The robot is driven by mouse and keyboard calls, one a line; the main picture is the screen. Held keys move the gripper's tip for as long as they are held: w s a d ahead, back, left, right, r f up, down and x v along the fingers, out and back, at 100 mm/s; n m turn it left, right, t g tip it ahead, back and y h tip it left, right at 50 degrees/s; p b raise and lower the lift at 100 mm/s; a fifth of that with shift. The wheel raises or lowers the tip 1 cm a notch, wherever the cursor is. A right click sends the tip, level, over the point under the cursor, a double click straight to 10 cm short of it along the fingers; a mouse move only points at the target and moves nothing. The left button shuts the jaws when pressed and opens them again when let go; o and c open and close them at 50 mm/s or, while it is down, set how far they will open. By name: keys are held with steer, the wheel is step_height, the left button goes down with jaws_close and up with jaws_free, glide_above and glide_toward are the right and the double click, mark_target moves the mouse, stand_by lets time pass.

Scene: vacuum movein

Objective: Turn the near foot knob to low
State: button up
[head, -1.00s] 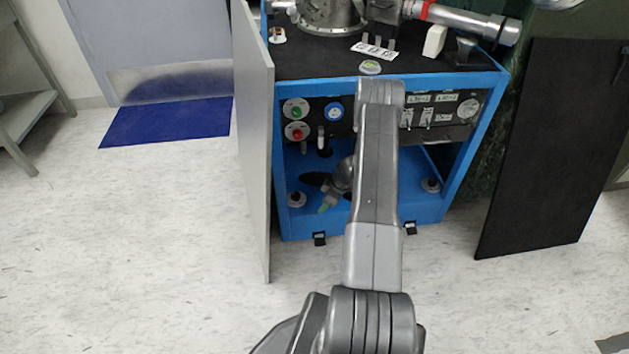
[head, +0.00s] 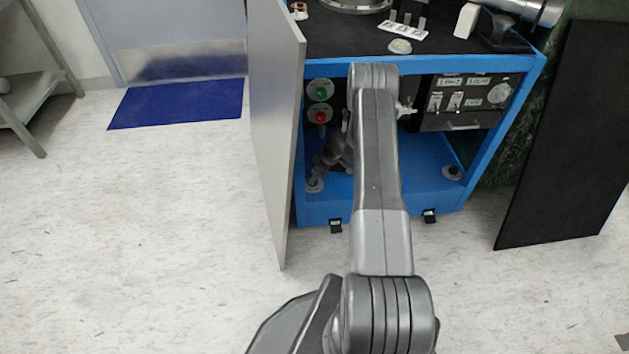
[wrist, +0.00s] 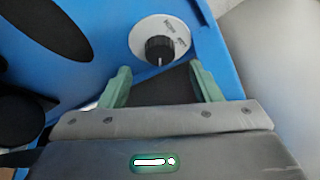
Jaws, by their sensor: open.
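A black foot knob (wrist: 160,48) on a round white dial plate with small lettering shows in the wrist view, on the blue cabinet floor. My gripper (wrist: 161,84) is open, its two green fingers apart with nothing between them. The knob lies just beyond the fingertips, roughly centred between them, and does not look gripped. In the head view the left foot knob (head: 314,186) sits at the cabinet's front left corner, partly hidden by my wrist. A second foot knob (head: 452,173) sits at the front right. The dial lettering is too small to read.
The blue cabinet (head: 385,213) stands open, with a grey door panel (head: 277,120) close on the left. Switch panels (head: 460,100) are above the floor. A black panel (head: 565,140) leans at the right. The floor in front is clear.

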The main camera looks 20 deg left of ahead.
steer(key=b+x, duration=0.1)
steer(key=x, duration=0.3)
steer(key=shift+d+f, duration=0.1)
steer(key=shift+d, duration=0.1)
steer(key=c, duration=1)
steer(key=n, duration=0.1)
steer(key=n+g, duration=0.1)
steer(key=n, duration=0.1)
steer(key=shift+w+f+n, duration=0.1)
steer(key=shift+f+n, duration=0.05)
steer(key=shift+n, duration=0.15)
steer(key=shift+n+g+h+b, duration=0.5)
steer(key=shift+n+g+b, duration=0.3)
steer(key=shift+n+b, duration=0.75)
steer(key=shift+n, duration=0.45)
